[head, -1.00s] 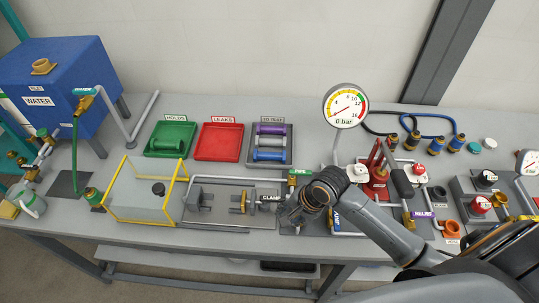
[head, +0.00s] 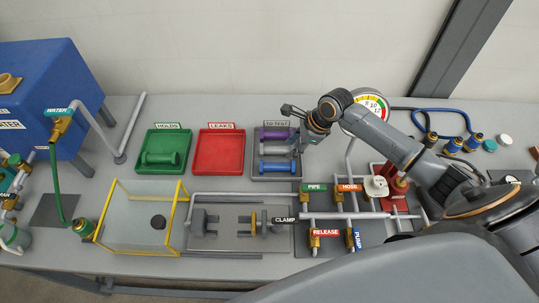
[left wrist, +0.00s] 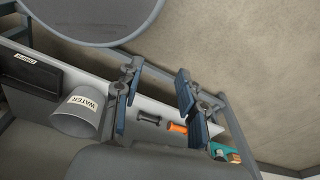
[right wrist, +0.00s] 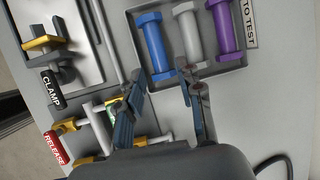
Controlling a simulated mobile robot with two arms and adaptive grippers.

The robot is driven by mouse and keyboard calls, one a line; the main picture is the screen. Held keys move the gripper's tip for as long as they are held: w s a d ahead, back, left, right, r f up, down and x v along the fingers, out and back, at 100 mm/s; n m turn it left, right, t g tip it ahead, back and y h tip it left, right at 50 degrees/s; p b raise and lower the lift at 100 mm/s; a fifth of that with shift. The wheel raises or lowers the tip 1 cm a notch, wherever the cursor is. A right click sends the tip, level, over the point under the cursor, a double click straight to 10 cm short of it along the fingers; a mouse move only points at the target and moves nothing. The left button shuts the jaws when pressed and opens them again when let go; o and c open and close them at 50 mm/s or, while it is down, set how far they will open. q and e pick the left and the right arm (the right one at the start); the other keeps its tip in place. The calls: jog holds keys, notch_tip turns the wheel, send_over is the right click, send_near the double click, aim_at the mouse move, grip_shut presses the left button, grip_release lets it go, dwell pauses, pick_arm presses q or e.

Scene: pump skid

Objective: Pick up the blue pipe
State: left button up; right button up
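The blue pipe (head: 279,168) lies in the grey TO TEST tray (head: 257,180), nearest the front, beside a light grey pipe (head: 272,151) and a purple pipe (head: 272,135). In the right wrist view the blue pipe (right wrist: 154,46) has wide flanged ends and lies ahead of the fingertips. My right gripper (head: 292,128) is over the tray's right part, open and empty; its fingers (right wrist: 160,78) are spread apart near the blue pipe's end, not around it. My left gripper (left wrist: 153,92) is open and empty in the left wrist view and out of the head view.
A green HOLDS tray (head: 163,135) with a green pipe and an empty red LEAKS tray (head: 220,152) stand left of the TO TEST tray. The clamp rig (head: 240,238) and labelled valves (head: 325,233) are in front. A gauge (head: 371,104) stands partly behind my right arm.

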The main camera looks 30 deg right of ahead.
pick_arm(q)
jog(key=s+f+b, duration=0.3)
jog(key=s, duration=0.3)
pick_arm(e)
send_over(278, 165)
jog(key=s+d, duration=0.1)
jog(key=s, duration=0.1)
notch_tip(278, 165, down, 7)
jog(key=shift+w+d+r, duration=0.1)
pick_arm(q)
jog(key=w, duration=0.5)
pick_arm(e)
jog(key=shift+w+f+b, duration=0.2)
jog(key=shift+f+b, duration=0.15)
jog(key=shift+f, duration=0.05)
jog(key=b+x, duration=0.2)
jog(key=b, duration=0.1)
jog(key=b+x, duration=0.2)
jog(key=b, duration=0.2)
jog(key=shift+d+f, duration=0.15)
jog(key=shift+f, duration=0.2)
jog(key=shift+f+b, duration=0.1)
jog(key=shift+b, duration=0.4)
pick_arm(q)
notch_tip(278, 165, down, 8)
jog(key=s, duration=0.1)
jog(key=shift+s+f, duration=0.25)
jog(key=shift+s, duration=0.05)
pick_arm(e)
grip_shut()
